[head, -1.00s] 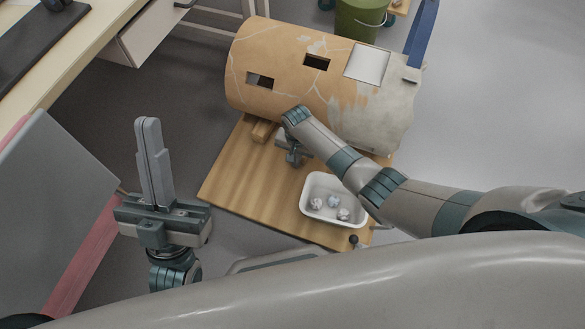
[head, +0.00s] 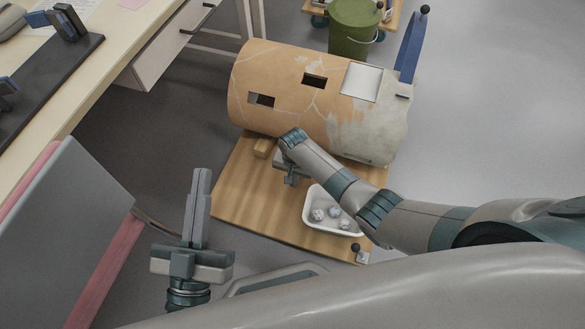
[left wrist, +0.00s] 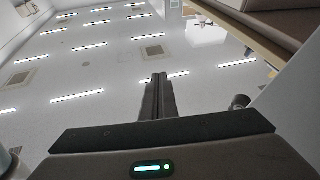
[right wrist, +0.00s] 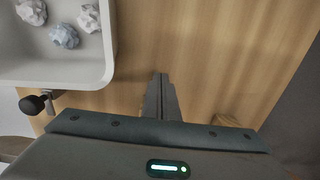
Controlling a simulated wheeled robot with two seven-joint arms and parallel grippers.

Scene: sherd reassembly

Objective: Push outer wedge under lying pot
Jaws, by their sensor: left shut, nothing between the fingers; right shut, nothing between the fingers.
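The lying pot (head: 285,98), tan with cracks and a grey-white right part, rests on its side at the back of a wooden board (head: 240,195). A small wooden wedge (head: 264,147) sits against the pot's near side, toward its left end. A wooden piece (right wrist: 228,120), perhaps this wedge, shows at the lower right of the right wrist view. My right gripper (right wrist: 160,78) is shut and empty over the board, near the pot and right of the wedge; my arm partly hides it in the head view. My left gripper (head: 203,172) is shut and empty, pointing up left of the board.
A white tray (head: 309,194) with several crumpled pale lumps stands on the board; its corner shows in the right wrist view (right wrist: 85,82). A green bucket (head: 350,28) stands behind the pot. A desk (head: 110,62) is at the left. Open floor lies right of the pot.

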